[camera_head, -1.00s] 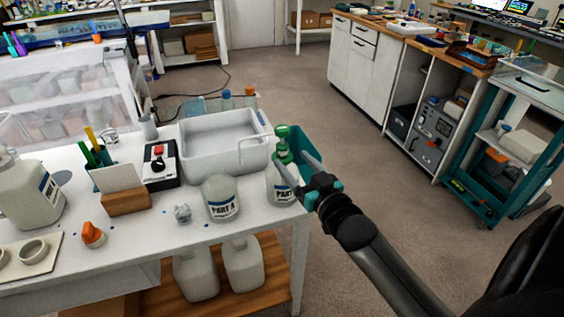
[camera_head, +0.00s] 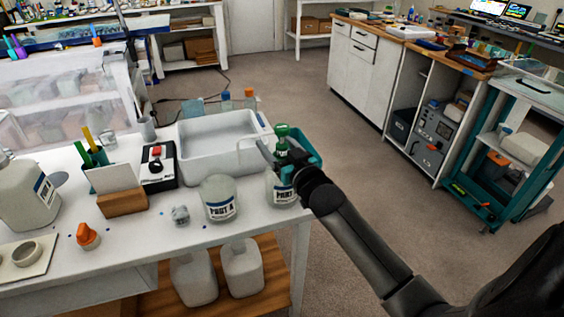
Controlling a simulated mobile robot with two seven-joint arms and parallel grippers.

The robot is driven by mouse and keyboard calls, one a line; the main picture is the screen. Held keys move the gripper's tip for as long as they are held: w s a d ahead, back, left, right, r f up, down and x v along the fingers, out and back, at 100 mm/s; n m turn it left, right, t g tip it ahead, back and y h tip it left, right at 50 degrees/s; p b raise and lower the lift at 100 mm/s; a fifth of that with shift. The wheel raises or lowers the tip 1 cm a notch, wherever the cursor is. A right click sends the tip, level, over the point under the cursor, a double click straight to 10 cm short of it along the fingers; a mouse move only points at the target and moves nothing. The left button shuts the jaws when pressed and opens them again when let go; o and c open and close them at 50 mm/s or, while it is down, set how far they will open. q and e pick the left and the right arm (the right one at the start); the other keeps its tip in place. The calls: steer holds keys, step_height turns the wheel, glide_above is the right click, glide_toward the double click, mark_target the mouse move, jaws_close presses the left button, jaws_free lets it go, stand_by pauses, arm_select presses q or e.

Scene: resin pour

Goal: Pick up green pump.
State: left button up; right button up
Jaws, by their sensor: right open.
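The green pump (camera_head: 282,130) stands upright on top of a white bottle (camera_head: 281,188) at the right end of the white table. My right gripper (camera_head: 280,158) reaches in from the lower right and is open at the pump. One finger shows to the left of the pump's lower part; the other is hard to make out against the teal bin behind. I cannot tell whether either finger touches the pump. My right wrist hides part of the bottle. My left gripper is not in view.
A bottle labelled Part A (camera_head: 219,199) stands just left. A white tub (camera_head: 218,161) is behind, and a teal bin (camera_head: 314,141) sits at the table's right edge. A black box with a red button (camera_head: 157,152) lies left of the tub. Open floor lies right.

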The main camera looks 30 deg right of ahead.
jaws_close()
stand_by(0.6)
